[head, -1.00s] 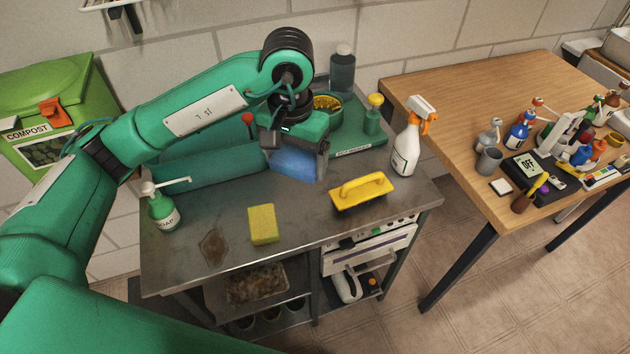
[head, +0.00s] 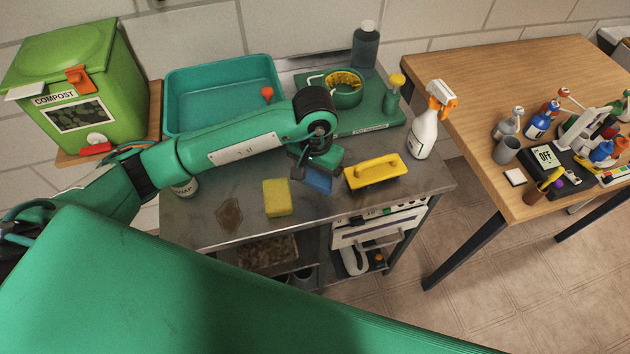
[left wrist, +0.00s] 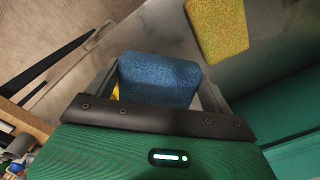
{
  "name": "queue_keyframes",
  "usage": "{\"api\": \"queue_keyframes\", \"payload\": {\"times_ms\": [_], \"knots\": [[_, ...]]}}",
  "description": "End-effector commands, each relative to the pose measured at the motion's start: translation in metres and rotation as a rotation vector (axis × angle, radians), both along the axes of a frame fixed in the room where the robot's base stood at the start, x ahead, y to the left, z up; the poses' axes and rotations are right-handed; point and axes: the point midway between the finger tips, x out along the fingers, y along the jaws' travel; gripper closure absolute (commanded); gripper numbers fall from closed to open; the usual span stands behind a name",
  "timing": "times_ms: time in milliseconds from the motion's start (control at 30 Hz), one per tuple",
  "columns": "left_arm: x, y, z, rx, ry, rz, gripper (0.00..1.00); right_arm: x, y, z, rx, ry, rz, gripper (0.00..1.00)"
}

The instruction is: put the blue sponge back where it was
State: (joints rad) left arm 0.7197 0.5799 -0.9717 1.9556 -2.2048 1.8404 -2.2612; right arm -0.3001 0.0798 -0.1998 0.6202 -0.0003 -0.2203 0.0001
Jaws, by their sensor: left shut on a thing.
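The blue sponge (head: 318,181) is between the fingers of my left gripper (head: 311,178), over the metal counter (head: 340,208) in the head view. In the left wrist view the blue sponge (left wrist: 158,78) fills the space between the two fingers, which are shut on it. The sponge is partly covered by the gripper in the head view. I cannot tell whether it touches the counter. My right gripper is not in view.
A brown stain (head: 229,214) marks the counter left of the yellow sponge. A teal basin (head: 222,83) and a green tray (head: 392,117) with a bowl are behind. A spray bottle (head: 424,135) stands at the right. The soap bottle (head: 184,187) is mostly hidden by my arm.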

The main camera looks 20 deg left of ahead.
Motion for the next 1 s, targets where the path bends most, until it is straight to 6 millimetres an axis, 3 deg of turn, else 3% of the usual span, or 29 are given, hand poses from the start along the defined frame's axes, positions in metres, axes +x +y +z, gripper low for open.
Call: {"api": "queue_keyframes", "payload": {"times_ms": [267, 500, 900, 933, 1000], "knots": [[0.0, 0.0, -0.021, 0.001, 0.003, 0.001, 0.33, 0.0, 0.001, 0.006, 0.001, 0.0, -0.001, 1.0], [0.0, -0.001, -0.05, -0.001, 0.001, 0.0, 0.33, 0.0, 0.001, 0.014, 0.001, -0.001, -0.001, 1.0], [0.0, 0.0, -0.056, 0.0, -0.001, -0.001, 0.33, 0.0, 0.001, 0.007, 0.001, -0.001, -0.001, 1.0], [0.0, 0.0, -0.056, 0.0, -0.001, -0.001, 0.13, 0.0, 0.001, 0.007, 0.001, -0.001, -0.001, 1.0], [0.0, 0.0, -0.055, 0.0, -0.001, -0.001, 0.0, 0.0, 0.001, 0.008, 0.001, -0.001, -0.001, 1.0]]}}
